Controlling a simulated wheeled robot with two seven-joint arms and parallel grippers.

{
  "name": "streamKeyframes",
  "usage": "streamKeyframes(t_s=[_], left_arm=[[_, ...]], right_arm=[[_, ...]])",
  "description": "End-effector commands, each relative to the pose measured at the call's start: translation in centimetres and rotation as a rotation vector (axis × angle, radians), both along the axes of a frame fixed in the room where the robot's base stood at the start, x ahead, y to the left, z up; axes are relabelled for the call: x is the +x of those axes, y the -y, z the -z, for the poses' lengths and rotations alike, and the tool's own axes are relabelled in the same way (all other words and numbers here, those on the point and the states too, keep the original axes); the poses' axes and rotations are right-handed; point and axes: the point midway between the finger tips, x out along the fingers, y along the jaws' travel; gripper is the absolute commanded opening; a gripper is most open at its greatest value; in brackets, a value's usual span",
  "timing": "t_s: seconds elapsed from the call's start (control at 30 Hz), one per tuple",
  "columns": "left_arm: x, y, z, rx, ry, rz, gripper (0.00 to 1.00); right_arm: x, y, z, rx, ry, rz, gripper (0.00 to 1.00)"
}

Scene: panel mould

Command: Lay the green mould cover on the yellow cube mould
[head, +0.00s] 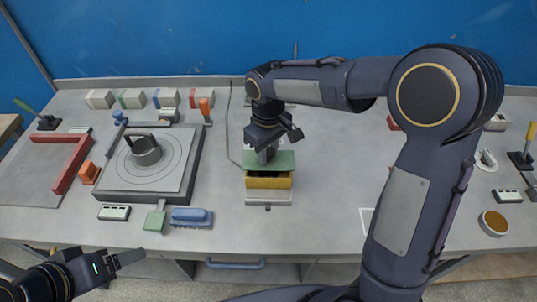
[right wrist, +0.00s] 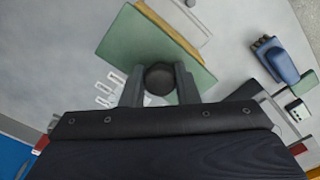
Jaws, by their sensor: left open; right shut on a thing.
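The green mould cover (head: 283,161) is a flat plate with a dark round knob (right wrist: 160,78). My right gripper (head: 266,153) is shut on this knob, with a finger on each side in the right wrist view (right wrist: 160,85). The cover is over the yellow cube mould (head: 268,181), whose front face shows below the cover's front edge. A dark band shows between them, and I cannot tell if they touch. In the right wrist view a yellow edge (right wrist: 168,31) shows past the cover (right wrist: 135,40). My left gripper (head: 119,261) is open and empty, low at the table's front left.
The mould stands on a pale base (head: 268,198) on the grey table (head: 330,190). Several small blocks line the back left. The table right of the mould is mostly clear.

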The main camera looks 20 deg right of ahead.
Motion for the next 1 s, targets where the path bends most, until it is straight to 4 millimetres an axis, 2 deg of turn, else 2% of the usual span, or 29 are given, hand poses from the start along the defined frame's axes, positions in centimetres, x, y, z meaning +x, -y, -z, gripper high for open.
streamKeyframes(t_s=[0.03, 0.17, 0.93, 0.97, 1.0], left_arm=[[0.0, 0.0, 0.0, 0.000, 0.000, 0.000, 0.76], [0.0, 0.0, -0.1, 0.000, 0.000, 0.000, 0.76], [0.0, 0.0, 0.8, 0.000, 0.000, 0.000, 0.76], [0.0, 0.0, 0.8, 0.000, 0.000, 0.000, 0.76], [0.0, 0.0, 0.8, 0.000, 0.000, 0.000, 0.76]], right_arm=[[-0.1, 0.0, 0.9, -0.002, -0.005, 0.000, 0.05], [-0.2, 0.0, 2.1, -0.001, -0.003, -0.001, 0.05], [-0.1, 0.0, 3.3, 0.000, 0.000, -0.001, 0.05], [-0.1, 0.0, 3.3, 0.000, -0.001, -0.001, 0.32], [-0.1, 0.0, 3.3, 0.000, -0.001, -0.001, 0.37]])
